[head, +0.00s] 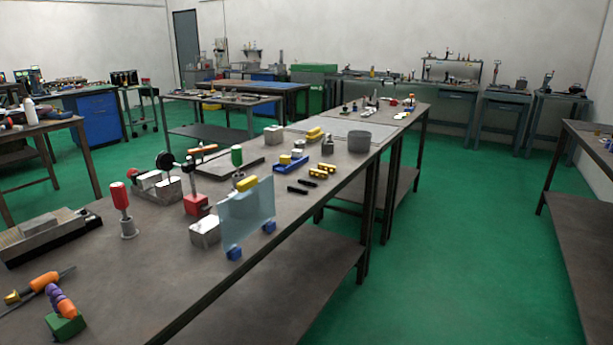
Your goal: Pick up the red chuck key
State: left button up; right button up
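A tool with a red handle (119,195), which looks like the red chuck key, stands upright in a small grey round holder (128,228) on the left part of the near workbench (165,285). Its lower end is hidden in the holder. A similar tool with a green handle (237,156) stands farther back on the same bench. Neither of my grippers shows in the head view.
Right of the red-handled tool are a red block (196,204) with a dial stand, a metal block (205,232) and a clear upright shield (246,212) on blue feet. A grey vise-like block (45,232) lies left. Green floor (440,270) is open to the right.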

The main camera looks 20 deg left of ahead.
aim_at(117, 190)
jog(key=i+l+u, duration=0.2)
jog(key=u, duration=0.25)
jog(key=i+l+u, duration=0.2)
jog(key=u, duration=0.25)
